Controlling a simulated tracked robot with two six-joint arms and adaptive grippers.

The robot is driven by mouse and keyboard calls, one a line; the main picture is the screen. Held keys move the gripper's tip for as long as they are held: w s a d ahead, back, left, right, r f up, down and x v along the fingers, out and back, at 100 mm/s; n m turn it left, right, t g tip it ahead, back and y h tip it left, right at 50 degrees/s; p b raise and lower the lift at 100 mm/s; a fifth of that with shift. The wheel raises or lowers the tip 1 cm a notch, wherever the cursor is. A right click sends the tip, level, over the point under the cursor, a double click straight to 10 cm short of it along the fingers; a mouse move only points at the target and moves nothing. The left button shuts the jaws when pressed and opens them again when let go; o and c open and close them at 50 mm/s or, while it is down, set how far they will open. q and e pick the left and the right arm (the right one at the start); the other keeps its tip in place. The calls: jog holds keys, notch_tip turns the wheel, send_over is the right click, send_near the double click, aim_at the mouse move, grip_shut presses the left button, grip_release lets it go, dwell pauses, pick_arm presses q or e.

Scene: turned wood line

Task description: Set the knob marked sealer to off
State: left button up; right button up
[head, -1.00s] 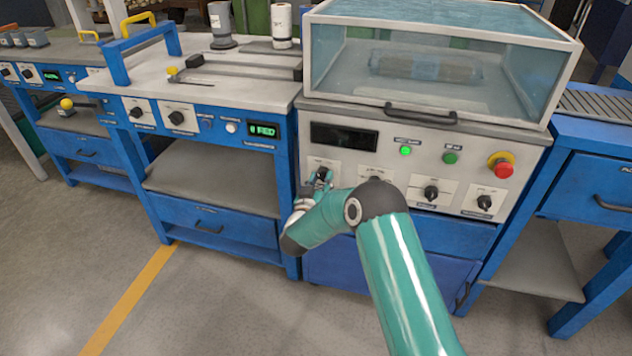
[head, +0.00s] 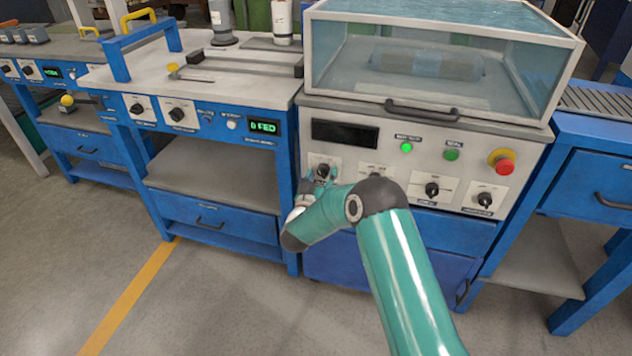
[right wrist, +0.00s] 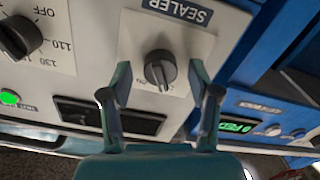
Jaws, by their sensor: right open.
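The knob marked SEALER (right wrist: 160,69) is a dark round knob on a pale plate, under a blue SEALER label (right wrist: 178,10) in the right wrist view. Its pointer mark faces the lower edge of that picture. The scale print around it is partly hidden and too small to read. My right gripper (right wrist: 160,77) is open, one finger on each side of the knob, with visible gaps. In the head view the right gripper (head: 312,187) is at the left end of the machine's front panel, partly covering the knob's plate. My left gripper is not in view.
A second knob (right wrist: 20,37) with OFF, 110 and 130 marks is beside it. The panel also has a dark display (head: 344,134), a lit green lamp (head: 406,147), a red stop button (head: 503,168) and more knobs (head: 432,189). A clear hood with a handle (head: 435,112) is above.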

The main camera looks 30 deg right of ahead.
jog(key=v, duration=1.2)
jog(key=shift+d, duration=0.1)
jog(key=s+a+f+n+y, duration=0.1)
jog(key=s+f+n+y, duration=0.15)
jog(key=f, duration=0.35)
jog(key=s+a+f+n+y, duration=0.1)
jog(key=f+y, duration=0.3)
jog(key=f, duration=0.2)
jog(key=s+a+f+n+g+y, duration=0.2)
jog(key=s+a+f+g+y, duration=0.4)
jog(key=s+a+f+y, duration=0.6)
jog(key=s+a+m+g, duration=0.1)
jog(key=s+a+g, duration=0.5)
jog(key=s, duration=0.7)
notch_tip(320, 180, up, 22)
jog(key=a+t+p, duration=0.1)
jog(key=p, duration=2.1)
jog(key=shift+a+f+h, duration=0.15)
jog(key=shift+f+h, duration=0.05)
jog(key=shift+h, duration=0.15)
